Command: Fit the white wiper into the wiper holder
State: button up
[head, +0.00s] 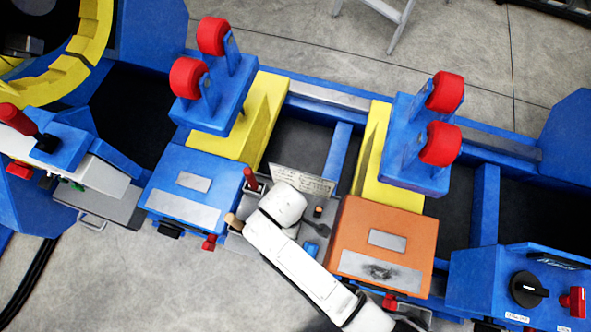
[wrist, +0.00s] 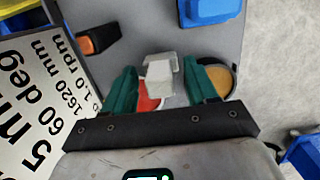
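In the wrist view a small white block (wrist: 159,78), which looks like the white wiper, lies between the two teal fingers of my gripper (wrist: 161,90). Gaps show between it and both fingers, so the gripper looks open around it. A pale grey edge shows behind the block; I cannot tell whether it is part of the wiper or of a holder. In the head view my white arm covers this spot, and neither the fingertips nor the wiper show. I cannot clearly pick out the wiper holder.
A red item (wrist: 150,103) and a round tan-topped item (wrist: 220,77) lie close to the fingers. An orange box (head: 385,243) stands right of my arm.

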notch_tip(320, 180, up, 12)
jog(key=a, duration=0.1)
jog(key=shift+w+a, duration=0.2)
jog(key=shift+w, duration=0.1)
dwell(0.3)
jog(key=s+d+m+y, duration=0.1)
jog(key=d+m, duration=0.6)
jog(key=d, duration=0.8)
jog(key=shift+s+d+r+m, duration=0.2)
jog(key=shift+s+m, duration=0.1)
jog(key=shift+s, duration=0.35)
jog(key=s+d+r+m, duration=0.1)
jog(key=s+d+m, duration=0.1)
jog(key=d, duration=0.2)
jog(key=s+d+r+m+t, duration=0.1)
jog(key=s+d+m, duration=0.1)
jog(key=d, duration=0.2)
jog(key=s+d+r+m, duration=0.1)
jog(key=s+d+m, duration=0.2)
jog(key=d, duration=0.1)
jog(key=shift+d+r+t, duration=0.1)
jog(key=shift+d+t, duration=0.15)
jog(key=shift+t, duration=0.05)
jog(key=shift+c, duration=0.2)
